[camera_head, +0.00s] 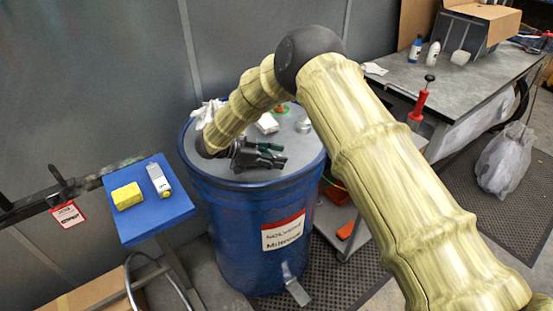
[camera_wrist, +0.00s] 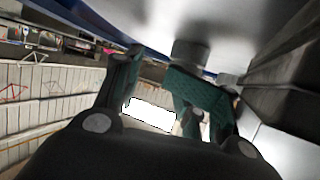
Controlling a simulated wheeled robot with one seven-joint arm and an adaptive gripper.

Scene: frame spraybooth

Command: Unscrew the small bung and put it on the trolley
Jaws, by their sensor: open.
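My gripper (camera_head: 281,155) is open and empty, low over the grey top of the blue drum (camera_head: 262,245), its fingers pointing right. In the wrist view, the green-padded fingers of my gripper (camera_wrist: 157,68) are apart. A short grey cylinder (camera_wrist: 190,52), which looks like a bung, stands on the drum top beyond the right finger and partly behind it. A small silver fitting (camera_head: 303,126) shows on the drum top, behind and right of my gripper. I cannot tell whether these are the same piece. A blue-topped stand (camera_head: 150,225), perhaps the trolley, is left of the drum.
A yellow block (camera_head: 127,196) and a grey-white device (camera_head: 158,179) lie on the blue stand, with bare room around them. A white rag (camera_head: 207,113) and a white box (camera_head: 267,123) are on the drum. A workbench (camera_head: 440,85) stands at back right.

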